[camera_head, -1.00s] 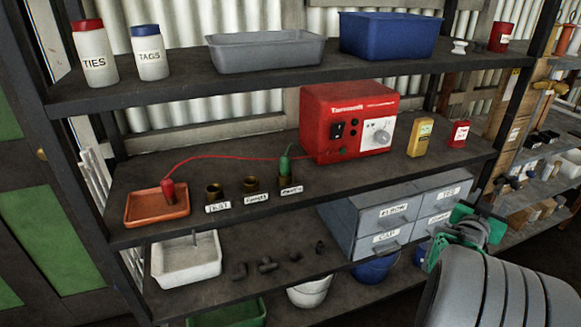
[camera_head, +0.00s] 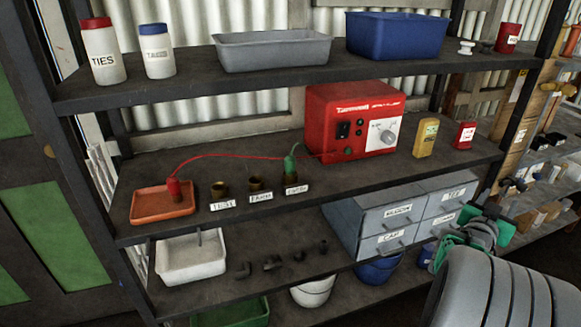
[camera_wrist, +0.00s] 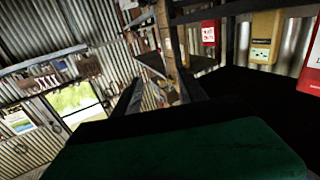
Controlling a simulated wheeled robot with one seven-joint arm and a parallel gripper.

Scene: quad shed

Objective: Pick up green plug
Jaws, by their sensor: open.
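The green plug (camera_head: 291,163) stands upright in the rightmost of three brass sockets on the middle shelf (camera_head: 330,200). A dark cable runs from its top towards the red box (camera_head: 348,122). The label below that socket (camera_head: 291,181) is too blurred to read surely. My gripper (camera_head: 474,232) is open and empty at the lower right, in front of the grey drawers and well to the right of and below the plug. In the wrist view a large green part of my gripper fills the bottom, and the plug does not show there.
A red plug (camera_head: 174,189) with a red cable sits on an orange tray (camera_head: 150,209) at the left. Two other brass sockets (camera_head: 219,190) stand between the tray and the green plug. Yellow (camera_head: 426,138) and red (camera_head: 464,135) containers stand right of the box. The upper shelf (camera_head: 290,82) overhangs.

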